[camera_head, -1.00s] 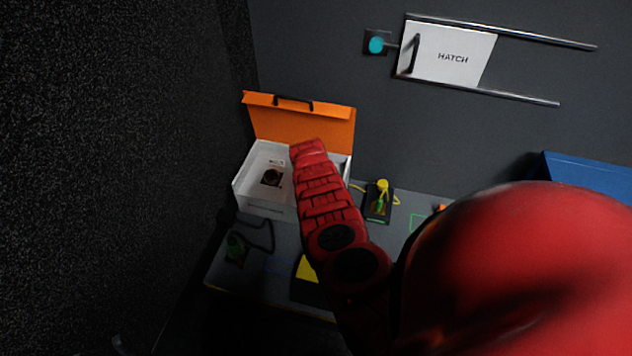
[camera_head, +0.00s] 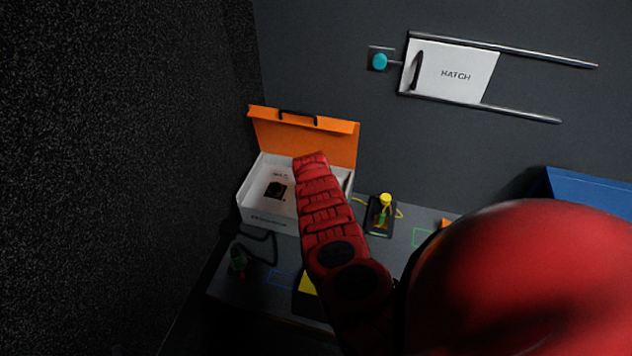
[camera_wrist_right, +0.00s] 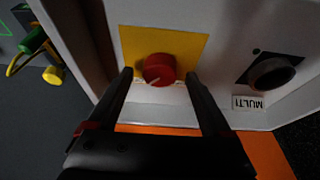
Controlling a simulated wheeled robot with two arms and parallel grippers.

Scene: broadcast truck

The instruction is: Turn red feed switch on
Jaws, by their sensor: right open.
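The red feed switch (camera_wrist_right: 159,69) is a round red knob with a white pointer line, on a yellow panel (camera_wrist_right: 197,45) inside a white box. The pointer slants toward the lower left in the right wrist view. My right gripper (camera_wrist_right: 160,76) is open, with one finger on each side of the knob. I cannot tell whether either finger touches it. In the head view my red right arm reaches into the open white box (camera_head: 262,219) with an orange lid (camera_head: 335,143), hiding the knob and the gripper. My left gripper is out of view.
A dark round socket (camera_wrist_right: 272,74) sits beside the knob by a "MULTI" label (camera_wrist_right: 248,102). The box walls stand close to the gripper. On the desk are a black block with a yellow-green plug (camera_head: 382,216) and a dark cable (camera_head: 262,236). A white hatch (camera_head: 455,73) is on the wall.

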